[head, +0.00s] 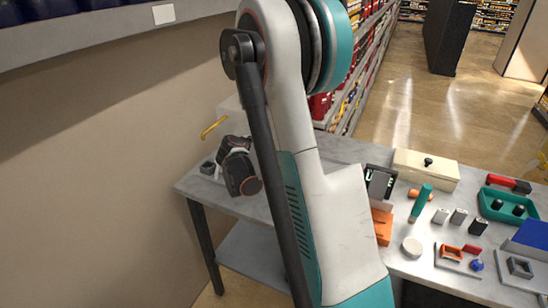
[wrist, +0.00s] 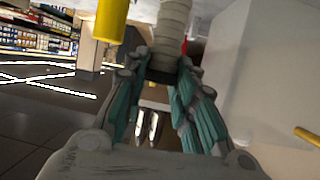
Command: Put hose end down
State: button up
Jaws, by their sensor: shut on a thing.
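In the wrist view my gripper (wrist: 163,74) has its teal fingers closed on both sides of a pale ribbed hose end (wrist: 173,38). A dark collar is at the hose's lower end, between the fingers. The rest of the hose runs up out of the picture. In the head view my arm covers the middle, and neither the fingers nor the held hose can be made out there.
A grey table (head: 432,262) carries a wooden box (head: 426,168), a teal tray (head: 508,205) and several small parts on its right side. A yellow bar (head: 213,127) juts out near the wall at left. A yellow cylinder (wrist: 112,20) hangs close by the hose in the wrist view.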

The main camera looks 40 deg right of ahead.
jog(key=shift+f+b, duration=0.85)
jog(key=shift+f, duration=1.55)
jog(key=shift+r, duration=0.1)
jog(key=o, duration=1.1)
jog(key=shift+c, duration=0.2)
